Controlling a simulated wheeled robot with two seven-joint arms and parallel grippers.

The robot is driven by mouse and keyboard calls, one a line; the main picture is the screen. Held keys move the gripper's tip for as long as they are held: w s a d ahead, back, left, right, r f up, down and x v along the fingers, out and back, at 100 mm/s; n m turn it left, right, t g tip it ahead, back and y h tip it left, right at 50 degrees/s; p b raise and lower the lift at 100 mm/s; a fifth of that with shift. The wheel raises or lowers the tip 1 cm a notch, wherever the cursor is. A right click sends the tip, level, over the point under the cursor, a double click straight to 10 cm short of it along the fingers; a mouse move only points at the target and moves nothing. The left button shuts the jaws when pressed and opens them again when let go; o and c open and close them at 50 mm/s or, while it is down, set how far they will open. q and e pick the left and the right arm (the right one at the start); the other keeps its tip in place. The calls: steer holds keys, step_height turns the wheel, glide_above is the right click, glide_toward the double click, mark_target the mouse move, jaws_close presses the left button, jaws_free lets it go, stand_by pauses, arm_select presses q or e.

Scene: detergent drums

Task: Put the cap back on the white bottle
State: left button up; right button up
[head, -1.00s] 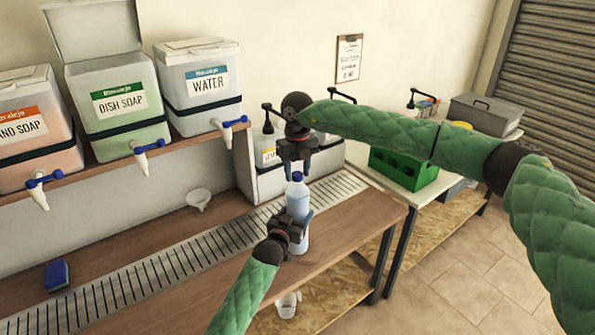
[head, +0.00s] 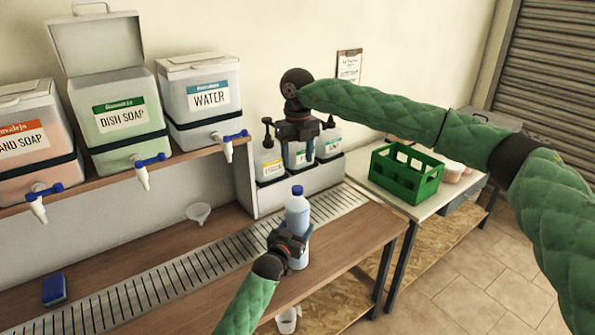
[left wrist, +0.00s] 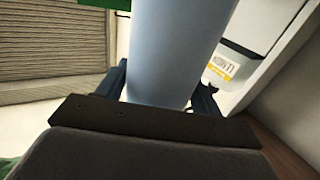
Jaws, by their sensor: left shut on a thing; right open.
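The white bottle (head: 298,213) stands upright near the front edge of the wooden counter. Its blue cap (head: 297,190) sits on top of its neck; how tightly it is screwed cannot be told. My left gripper (head: 293,243) is shut around the lower part of the bottle. In the left wrist view the pale bottle body (left wrist: 175,50) fills the space between the fingers. My right gripper (head: 298,158) is open and empty, pointing down above the cap with a gap between them.
Several pump bottles (head: 270,163) stand in a rack behind my right gripper. A shelf with drums and taps, including the water drum (head: 205,100), is at left. A slotted drain (head: 200,265) runs along the counter. A green crate (head: 405,174) stands on the right table.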

steer(key=shift+r, duration=1.15)
arm_select(q)
steer(key=o, duration=2)
steer(key=shift+s+a+f, duration=0.1)
steer(key=shift+s, duration=0.2)
steer(key=shift+b+v, duration=1.1)
steer(key=shift+v, duration=2.5)
arm_select(e)
steer(key=shift+f, duration=1.15)
